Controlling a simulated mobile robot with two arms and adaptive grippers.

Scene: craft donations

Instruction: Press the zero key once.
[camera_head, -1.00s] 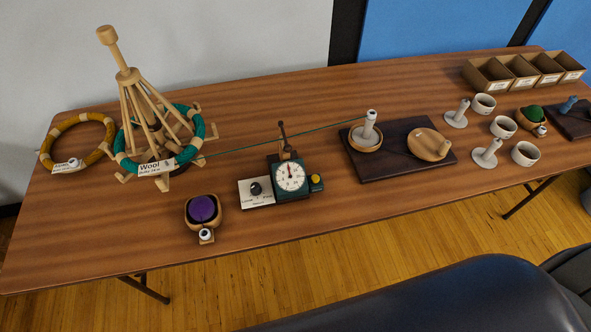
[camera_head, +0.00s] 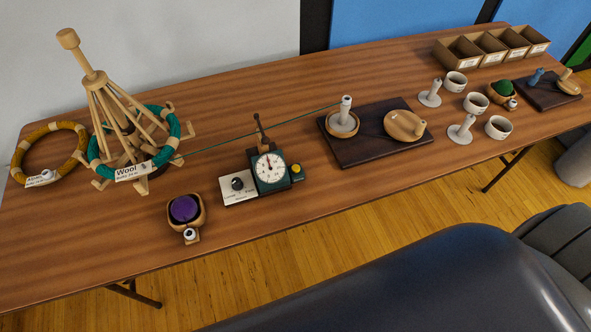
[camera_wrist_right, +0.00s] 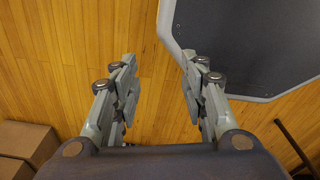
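A dark green yarn counter (camera_head: 271,170) with a round white dial stands on the table in the head view. A yellow knob or button (camera_head: 297,169) sits on its right side; I cannot read whether it is the zero key. A pale labelled plate with a black knob (camera_head: 237,184) adjoins its left side. Green yarn passes by a small post on top of it. My right gripper (camera_wrist_right: 160,95) is open and empty in the right wrist view, above the wooden floor and away from the table objects. My left gripper is not in view.
A wooden swift with a green wool skein (camera_head: 135,173) stands left. A wooden bowl with a purple ball (camera_head: 184,210) is near the front edge. A dark board (camera_head: 365,154) holds a winder. Cups and an open divided box (camera_head: 455,53) are right. Bare table lies before the counter.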

